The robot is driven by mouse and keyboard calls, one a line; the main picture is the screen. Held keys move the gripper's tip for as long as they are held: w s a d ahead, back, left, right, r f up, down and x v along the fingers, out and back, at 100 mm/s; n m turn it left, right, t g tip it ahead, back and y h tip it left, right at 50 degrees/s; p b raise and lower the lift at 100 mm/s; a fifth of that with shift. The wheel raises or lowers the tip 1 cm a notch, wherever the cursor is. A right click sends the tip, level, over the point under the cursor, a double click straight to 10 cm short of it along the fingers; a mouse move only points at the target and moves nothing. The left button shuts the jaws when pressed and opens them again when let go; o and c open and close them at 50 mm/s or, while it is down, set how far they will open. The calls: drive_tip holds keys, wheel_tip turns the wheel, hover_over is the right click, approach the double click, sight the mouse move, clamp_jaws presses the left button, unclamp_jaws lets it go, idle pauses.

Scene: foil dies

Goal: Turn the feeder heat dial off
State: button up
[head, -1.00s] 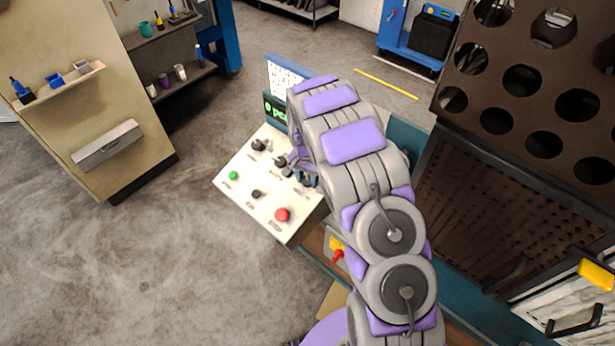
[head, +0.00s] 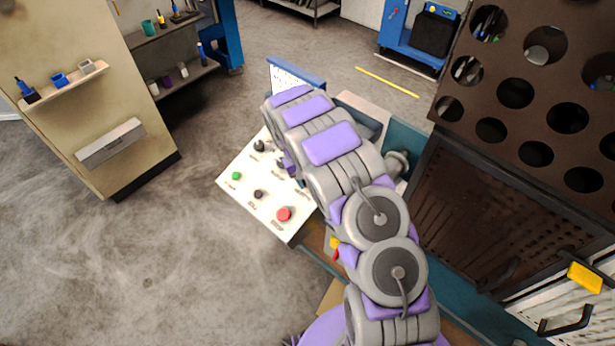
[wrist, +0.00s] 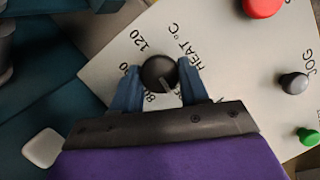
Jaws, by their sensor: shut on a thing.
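The feeder heat dial (wrist: 160,72) is a round dark knob with a pale pointer line, on a white panel (wrist: 235,60) marked "HEAT °C", with numbers such as 120 and 80 around it. My gripper (wrist: 158,82) has its two blue fingers on either side of the knob, shut on it, in the wrist view. The pointer line aims toward the bottom of the wrist picture, at the gripper side. Some scale marks are hidden by the fingers. In the head view the white panel (head: 240,185) shows, but my arm hides the gripped dial.
The panel also carries a red button (head: 284,214), a green button (head: 236,176), a black knob (head: 258,194) and another dark knob (head: 259,146). A brown rack with round holes (head: 540,95) stands at right. Open floor (head: 120,260) lies left.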

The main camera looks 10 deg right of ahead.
drive_tip(key=shift+w+a+r+n, duration=0.1)
drive_tip(key=shift+w+r+n, duration=0.05)
drive_tip(key=shift+n, duration=0.45)
drive_tip(key=o, duration=1)
drive_tip(key=shift+o, duration=0.2)
drive_tip(key=a+v, duration=0.1)
drive_tip(key=v, duration=1.6)
drive_tip(key=shift+p, duration=0.45)
